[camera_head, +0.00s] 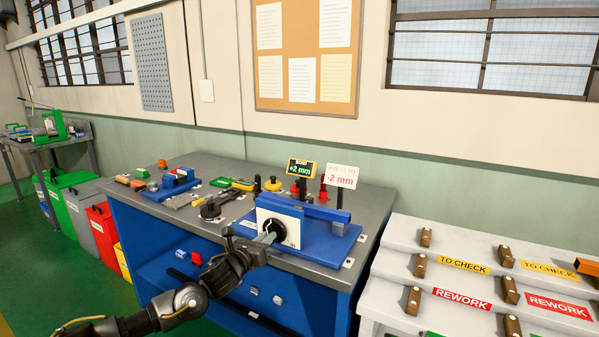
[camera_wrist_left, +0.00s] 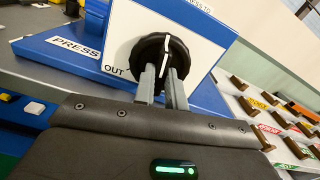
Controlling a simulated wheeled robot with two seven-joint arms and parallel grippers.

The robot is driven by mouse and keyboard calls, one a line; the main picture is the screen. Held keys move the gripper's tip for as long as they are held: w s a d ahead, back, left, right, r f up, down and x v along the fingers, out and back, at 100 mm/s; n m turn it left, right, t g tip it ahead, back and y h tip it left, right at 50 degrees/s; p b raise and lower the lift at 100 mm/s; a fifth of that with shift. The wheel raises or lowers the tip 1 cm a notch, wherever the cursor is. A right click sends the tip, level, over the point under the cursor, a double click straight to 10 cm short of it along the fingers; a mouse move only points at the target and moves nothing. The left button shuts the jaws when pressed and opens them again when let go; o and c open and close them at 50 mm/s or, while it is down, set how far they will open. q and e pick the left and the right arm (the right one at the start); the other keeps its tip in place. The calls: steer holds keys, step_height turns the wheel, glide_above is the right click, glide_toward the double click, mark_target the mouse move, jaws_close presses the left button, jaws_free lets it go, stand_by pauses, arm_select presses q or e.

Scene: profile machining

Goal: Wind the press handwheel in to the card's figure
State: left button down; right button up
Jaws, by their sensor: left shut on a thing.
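The black press handwheel (camera_head: 275,230) is on the white front plate of the blue press (camera_head: 326,240). In the left wrist view the handwheel (camera_wrist_left: 160,58) has a white pointer line tilted slightly right of upright, with "OUT" printed at its lower left. My left gripper (camera_wrist_left: 167,78) is shut on the handwheel, its grey fingers at the lower part of the wheel. It also shows in the head view (camera_head: 268,238). The card (camera_head: 341,176) reads "-2 mm" in red. The display (camera_head: 301,168) reads "+2 mm" in green. My right gripper is not in view.
The grey bench top (camera_head: 225,167) carries a blue vise (camera_head: 175,183), a yellow-green tool (camera_head: 232,184), and red and yellow knobs to the left and behind the press. A white stepped rack (camera_head: 440,262) with brown blocks and "REWORK" labels stands at right.

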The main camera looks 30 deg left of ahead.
arm_select(q)
steer(key=shift+f+m+b, duration=0.15)
steer(key=shift+m+b, duration=1.6)
steer(key=shift+m, duration=0.05)
steer(key=c, duration=1.3)
jaws_free()
steer(key=shift+s, duration=0.15)
steer(key=shift+s+a+b, duration=0.1)
steer(key=shift+s+b, duration=0.7)
steer(key=shift+s, duration=2.6)
